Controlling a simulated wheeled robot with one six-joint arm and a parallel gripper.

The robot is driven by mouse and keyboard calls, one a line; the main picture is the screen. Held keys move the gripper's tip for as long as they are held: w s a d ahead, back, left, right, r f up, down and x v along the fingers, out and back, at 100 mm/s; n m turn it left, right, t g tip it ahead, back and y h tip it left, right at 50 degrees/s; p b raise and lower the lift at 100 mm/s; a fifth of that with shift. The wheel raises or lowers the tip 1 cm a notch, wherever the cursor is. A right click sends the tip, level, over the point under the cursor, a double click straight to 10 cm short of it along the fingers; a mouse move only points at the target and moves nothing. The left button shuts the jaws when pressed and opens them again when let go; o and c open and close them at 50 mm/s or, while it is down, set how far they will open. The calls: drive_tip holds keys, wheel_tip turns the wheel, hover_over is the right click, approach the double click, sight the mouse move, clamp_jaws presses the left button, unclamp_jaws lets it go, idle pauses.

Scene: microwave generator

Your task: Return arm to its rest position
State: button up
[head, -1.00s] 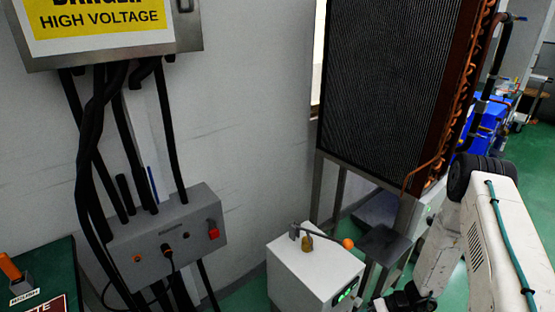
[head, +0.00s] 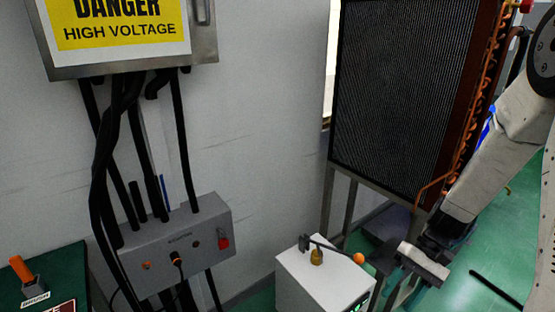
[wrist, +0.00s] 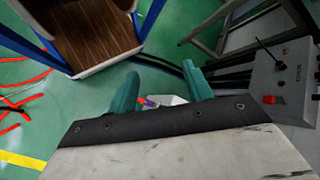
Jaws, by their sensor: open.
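My gripper (wrist: 162,90) shows in the wrist view with its two teal fingers apart and nothing held between them. A small white object with orange and purple spots shows beyond the gap, too small to name. In the head view my pale arm (head: 510,125) comes in from the right edge and slopes down left in front of the finned panel's lower right corner.
A white box (head: 318,280) with an orange-tipped lever stands low in the middle. A grey control box (head: 180,245) is at left, also in the wrist view (wrist: 282,72). The tall finned panel (head: 400,90) stands behind.

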drive_tip(key=s+r+t+h, duration=0.2)
drive_tip(key=s+r, duration=0.3)
drive_tip(key=r, duration=0.3)
drive_tip(key=s+a+r+n+t+h, duration=0.1)
drive_tip(key=s+r, duration=0.3)
drive_tip(key=r, duration=0.4)
drive_tip(key=s+r+n+t+h, duration=0.1)
drive_tip(key=s+r+t+h, duration=0.2)
drive_tip(key=r, duration=0.5)
drive_tip(key=s+h, duration=0.1)
drive_tip(key=s, duration=0.1)
drive_tip(key=shift+s+a+t, duration=0.3)
drive_tip(key=shift+s+t, duration=0.05)
drive_tip(key=shift+t, duration=0.05)
drive_tip(key=shift+r, duration=0.1)
